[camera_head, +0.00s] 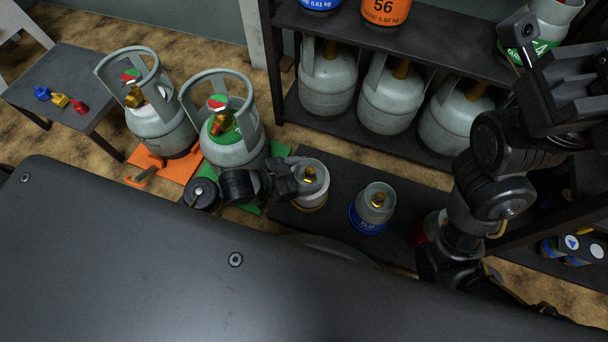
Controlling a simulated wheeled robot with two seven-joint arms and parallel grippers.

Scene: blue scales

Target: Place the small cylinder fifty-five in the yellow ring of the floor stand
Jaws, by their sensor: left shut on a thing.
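My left gripper (291,178) is shut on a small grey cylinder (312,187) with a brass valve. This cylinder is upright at the left part of the black floor stand (335,165). A thin yellowish edge shows near its base; I cannot tell whether this is the yellow ring or part of the cylinder, nor whether the base rests on the stand. Its number is not readable. My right gripper (528,45) is raised at the upper right, by a green-labelled cylinder (549,27); whether its jaws are open is unclear.
A blue-based small cylinder (374,206) stands right of the held one. A red one (432,226) is partly behind my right arm. A shelf (420,147) holds several grey cylinders. Two large cylinders (160,122) (234,150) stand on orange and green mats at left.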

